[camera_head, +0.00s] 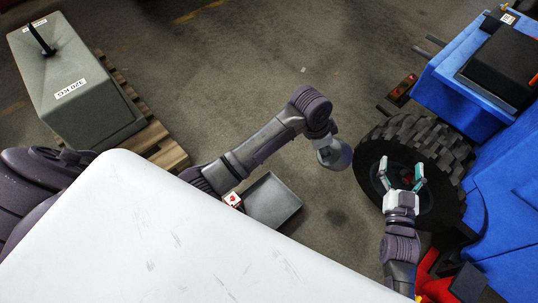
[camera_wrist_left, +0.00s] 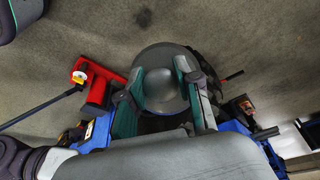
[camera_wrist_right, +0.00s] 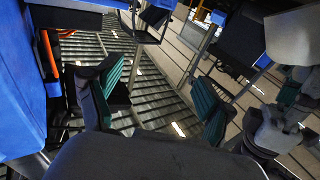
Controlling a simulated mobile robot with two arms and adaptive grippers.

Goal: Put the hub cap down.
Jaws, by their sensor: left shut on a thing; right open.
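The hub cap (camera_head: 342,155) is a grey round disc held in my left gripper (camera_head: 333,152), left of the wheel and apart from it in the head view. In the left wrist view the hub cap (camera_wrist_left: 158,92) lies between the teal fingers of my left gripper (camera_wrist_left: 163,75), which is shut on it. My right gripper (camera_head: 402,166) is open and empty in front of the wheel (camera_head: 372,140) in the head view. The right wrist view shows its spread teal fingers (camera_wrist_right: 160,82) with nothing between them.
A grey tray (camera_head: 277,201) lies on the floor below my left arm. A grey counterweight (camera_head: 75,85) stands on a wooden pallet (camera_head: 160,145) at left. The blue vehicle (camera_head: 500,180) fills the right side. Open floor (camera_head: 240,70) lies between.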

